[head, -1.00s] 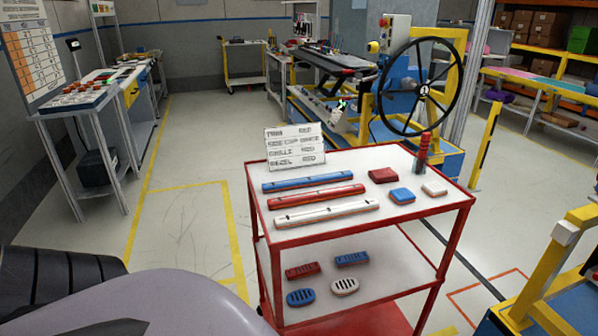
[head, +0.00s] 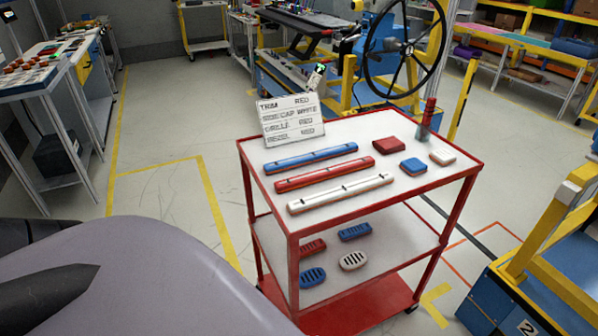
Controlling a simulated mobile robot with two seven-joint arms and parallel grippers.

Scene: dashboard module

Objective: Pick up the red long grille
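A red long slotted grille (head: 314,247) lies on the lower shelf of the red cart (head: 384,246), near its left side and just right of the cart's front left post. A blue long slotted grille (head: 355,232) lies to its right. A blue oval grille (head: 313,278) and a white oval grille (head: 353,261) lie in front of them.
The cart's white top holds blue, red (head: 325,174) and white bars, small red, blue and white blocks, a red stack and a sign (head: 291,120). Yellow-framed equipment (head: 545,240) stands at the right. Floor left of the cart is clear.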

